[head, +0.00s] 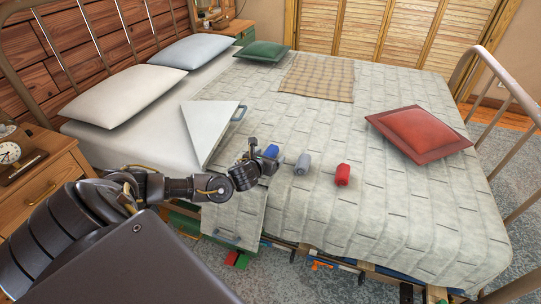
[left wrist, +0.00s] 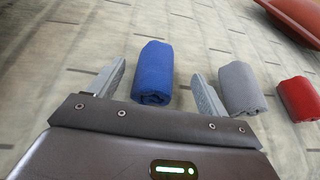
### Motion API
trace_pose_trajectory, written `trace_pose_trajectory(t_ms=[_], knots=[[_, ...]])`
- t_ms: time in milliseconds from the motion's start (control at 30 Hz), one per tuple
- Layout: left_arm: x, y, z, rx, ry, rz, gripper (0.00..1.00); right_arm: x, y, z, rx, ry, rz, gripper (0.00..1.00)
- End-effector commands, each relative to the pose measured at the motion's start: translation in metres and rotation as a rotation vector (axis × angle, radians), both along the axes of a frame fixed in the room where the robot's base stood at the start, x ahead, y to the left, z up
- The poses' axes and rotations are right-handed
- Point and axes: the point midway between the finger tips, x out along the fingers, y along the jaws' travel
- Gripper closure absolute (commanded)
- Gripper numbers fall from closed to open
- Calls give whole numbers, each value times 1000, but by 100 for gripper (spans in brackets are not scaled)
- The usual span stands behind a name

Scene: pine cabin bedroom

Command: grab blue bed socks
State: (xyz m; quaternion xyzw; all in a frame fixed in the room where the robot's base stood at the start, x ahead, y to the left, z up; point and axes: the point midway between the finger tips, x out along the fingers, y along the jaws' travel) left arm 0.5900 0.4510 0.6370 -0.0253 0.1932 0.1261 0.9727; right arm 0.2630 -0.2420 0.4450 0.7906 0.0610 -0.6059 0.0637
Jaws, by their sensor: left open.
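The blue bed socks (head: 271,151) are a rolled bundle lying on the bed's quilt. In the left wrist view the blue roll (left wrist: 153,72) lies between and just beyond the two fingers. My left gripper (head: 266,160) is open, low over the quilt at the blue roll; its fingers also show in the left wrist view (left wrist: 155,92). A gap shows on each side of the roll, and the right finger is close to a grey roll. In the head view the gripper partly hides the blue roll. My right gripper is not in view.
A grey roll (head: 302,164) and a red roll (head: 342,175) lie to the right of the blue one. A red cushion (head: 418,131) is farther right. A folded-back quilt corner (head: 211,128) lies left. The quilt beyond the rolls is clear.

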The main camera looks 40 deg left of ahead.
Motion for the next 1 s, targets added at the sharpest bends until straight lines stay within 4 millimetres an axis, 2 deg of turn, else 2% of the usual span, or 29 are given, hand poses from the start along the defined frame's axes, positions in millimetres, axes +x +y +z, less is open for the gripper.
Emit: trace_pose_trajectory(t_ms=[100, 233, 533, 900, 1000], knots=[[17, 8, -6, 1, -1, 4, 22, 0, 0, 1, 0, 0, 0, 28], [29, 11, -12, 1, -1, 3, 22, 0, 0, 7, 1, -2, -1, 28], [33, 12, -14, 0, 0, 1, 22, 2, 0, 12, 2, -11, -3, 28], [33, 12, -14, 1, 0, 2, 70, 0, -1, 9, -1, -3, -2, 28], [33, 12, -13, 1, 0, 2, 70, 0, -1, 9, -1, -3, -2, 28]])
